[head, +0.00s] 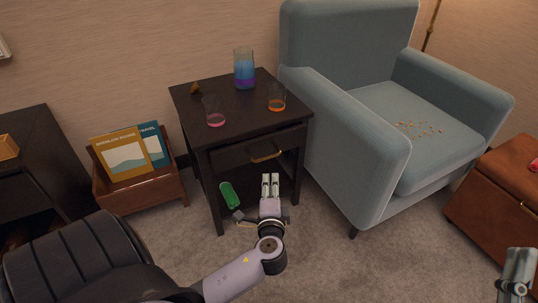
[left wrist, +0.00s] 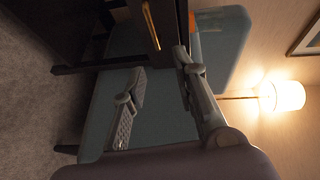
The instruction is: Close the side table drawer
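The dark side table (head: 232,103) stands in the middle of the head view. Its drawer (head: 236,158) has a brass handle (head: 265,152) and looks pulled out a little, but how far is hard to tell. The handle also shows at the top of the left wrist view (left wrist: 151,25). My left gripper (head: 270,178) is in front of the table, just below the handle in the picture. Its two fingers are apart and empty in the left wrist view (left wrist: 158,63). My right gripper (head: 518,268) is at the lower right edge, partly cut off, far from the table.
A blue pitcher (head: 244,70), two glasses (head: 215,112) (head: 277,99) and a small brown item (head: 196,88) stand on the tabletop. A green bottle (head: 229,194) is low by the table. A blue armchair (head: 352,150) stands close on the right; a magazine box (head: 140,192) is left.

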